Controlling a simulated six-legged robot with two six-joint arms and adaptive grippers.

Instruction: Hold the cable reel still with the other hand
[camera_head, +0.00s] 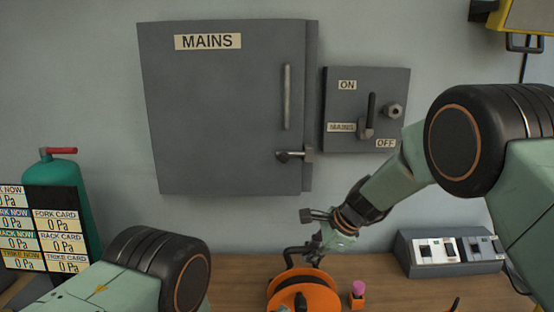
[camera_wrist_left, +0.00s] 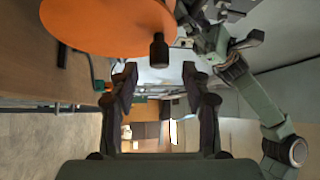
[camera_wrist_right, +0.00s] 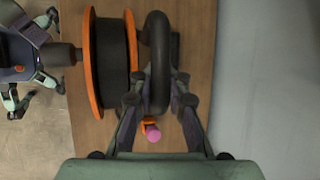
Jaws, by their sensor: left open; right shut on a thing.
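The cable reel (camera_head: 303,291) stands on the bench at the bottom of the head view, with orange flanges and a black drum (camera_wrist_right: 114,55). My right gripper (camera_head: 312,250) is shut on the reel's black loop handle (camera_wrist_right: 157,60), which sits between its fingers in the right wrist view. My left gripper (camera_wrist_left: 158,75) is open and empty. In the left wrist view an orange flange (camera_wrist_left: 110,28) fills the upper left, and a dark crank knob (camera_wrist_left: 158,50) sticks out just beyond the open fingertips. The left gripper is out of the head view.
A small orange holder with a pink-topped item (camera_head: 358,291) stands right of the reel. A grey switch box (camera_head: 450,252) is farther right. The grey mains cabinet (camera_head: 225,110) and a switch panel (camera_head: 366,110) hang on the wall. A green bottle (camera_head: 65,180) and price-like cards stand left.

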